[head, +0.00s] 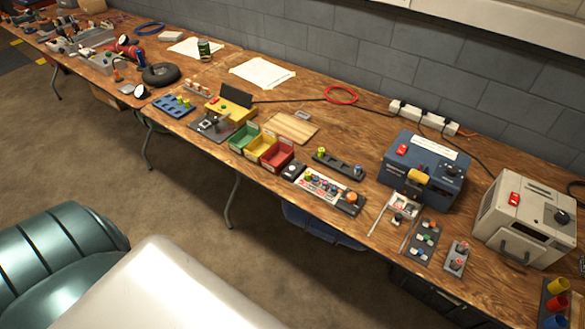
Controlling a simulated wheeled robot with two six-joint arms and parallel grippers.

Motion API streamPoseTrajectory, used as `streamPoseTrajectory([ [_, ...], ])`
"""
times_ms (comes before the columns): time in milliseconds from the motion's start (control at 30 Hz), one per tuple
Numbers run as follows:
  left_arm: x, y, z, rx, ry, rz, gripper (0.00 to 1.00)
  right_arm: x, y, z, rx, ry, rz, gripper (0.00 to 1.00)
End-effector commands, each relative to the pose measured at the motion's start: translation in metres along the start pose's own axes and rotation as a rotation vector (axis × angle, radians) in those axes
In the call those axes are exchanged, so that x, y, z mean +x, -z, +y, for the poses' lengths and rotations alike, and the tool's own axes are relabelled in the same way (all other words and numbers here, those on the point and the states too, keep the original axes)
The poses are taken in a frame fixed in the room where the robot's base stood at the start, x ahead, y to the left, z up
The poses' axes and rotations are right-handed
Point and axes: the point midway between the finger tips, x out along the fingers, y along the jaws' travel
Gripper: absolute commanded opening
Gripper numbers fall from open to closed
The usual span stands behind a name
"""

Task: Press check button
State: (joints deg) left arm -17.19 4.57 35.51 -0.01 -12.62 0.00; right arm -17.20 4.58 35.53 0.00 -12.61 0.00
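No button that I can read as the check button stands out; labels are too small. A white panel (322,187) with a row of coloured buttons lies near the front edge of the long wooden table, with a larger orange button (351,198) at its right end. A small black box (293,170) with a round top sits just left of it. A blue box (425,170) and a beige box (524,225), each with a red switch and a dark knob, stand to the right. Neither of my grippers is in view.
Green, yellow and red bins (270,158) stand left of the panel. Small button plates (424,242) lie in front of the blue box. A power strip (423,118) runs along the wall. A glossy teal object (60,255) and a white surface are at the lower left.

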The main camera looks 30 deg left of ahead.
Motion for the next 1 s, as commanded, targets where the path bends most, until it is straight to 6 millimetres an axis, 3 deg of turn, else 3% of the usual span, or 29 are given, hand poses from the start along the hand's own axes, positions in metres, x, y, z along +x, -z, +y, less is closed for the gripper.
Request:
streamPoseTrajectory([
  [233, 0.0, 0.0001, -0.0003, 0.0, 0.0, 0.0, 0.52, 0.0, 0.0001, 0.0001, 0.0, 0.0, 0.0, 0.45],
  [500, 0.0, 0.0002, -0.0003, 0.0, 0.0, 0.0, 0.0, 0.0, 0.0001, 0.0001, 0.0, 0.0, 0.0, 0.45],
  [1000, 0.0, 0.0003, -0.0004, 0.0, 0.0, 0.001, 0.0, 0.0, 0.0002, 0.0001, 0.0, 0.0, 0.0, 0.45],
])
